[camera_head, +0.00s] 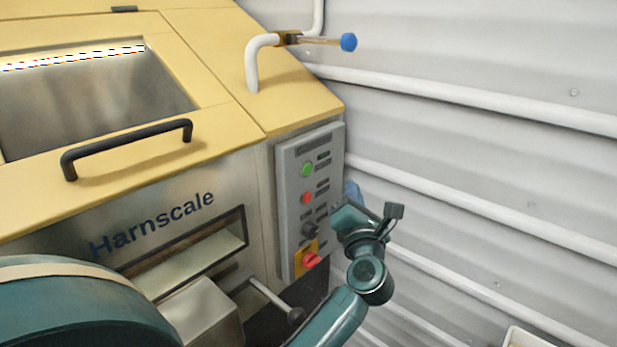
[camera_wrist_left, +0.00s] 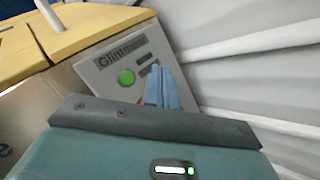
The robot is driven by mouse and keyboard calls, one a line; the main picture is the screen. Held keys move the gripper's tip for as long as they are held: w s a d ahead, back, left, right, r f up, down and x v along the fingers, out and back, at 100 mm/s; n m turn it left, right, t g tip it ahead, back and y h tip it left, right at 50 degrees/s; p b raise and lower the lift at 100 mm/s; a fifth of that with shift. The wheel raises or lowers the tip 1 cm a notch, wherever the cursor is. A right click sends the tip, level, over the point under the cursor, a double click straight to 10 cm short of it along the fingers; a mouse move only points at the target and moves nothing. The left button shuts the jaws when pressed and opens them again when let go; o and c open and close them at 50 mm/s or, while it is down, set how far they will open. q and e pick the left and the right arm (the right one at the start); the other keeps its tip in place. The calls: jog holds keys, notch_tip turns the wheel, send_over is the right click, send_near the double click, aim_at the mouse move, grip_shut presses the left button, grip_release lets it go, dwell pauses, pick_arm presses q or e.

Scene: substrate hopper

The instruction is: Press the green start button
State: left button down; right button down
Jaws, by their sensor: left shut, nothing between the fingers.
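The green start button (camera_head: 307,170) is at the top of the grey control panel (camera_head: 293,232) on the machine's right front. In the left wrist view the green button (camera_wrist_left: 126,77) shows clear, just left of my fingertips. My left gripper (camera_head: 353,190) is to the right of the panel, its blue fingers partly hidden behind its wrist. In the left wrist view the left gripper (camera_wrist_left: 161,74) is shut and empty. Whether the fingertips touch the panel, I cannot tell; they appear apart from the button. My right gripper is not in view.
Below the green button are a red button (camera_head: 306,198), a black knob (camera_head: 308,230) and a red emergency stop (camera_head: 311,260). A black handle (camera_head: 128,148) crosses the yellow hopper lid. A blue-ended valve lever (camera_head: 348,42) sticks out above. A ribbed white wall (camera_head: 480,150) stands right.

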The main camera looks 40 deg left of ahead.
aim_at(308, 169)
pick_arm(q)
jog(key=shift+w+a+f+n+g, duration=0.2)
jog(key=shift+w+n+g, duration=0.1)
jog(key=shift+n, duration=0.3)
jog(key=shift+r, duration=0.1)
jog(key=a, duration=0.8)
jog(key=shift+w+a+p, duration=0.3)
jog(key=shift+a+p, duration=0.1)
jog(key=shift+p, duration=0.05)
dwell(1.5)
jog(key=shift+a, duration=0.4)
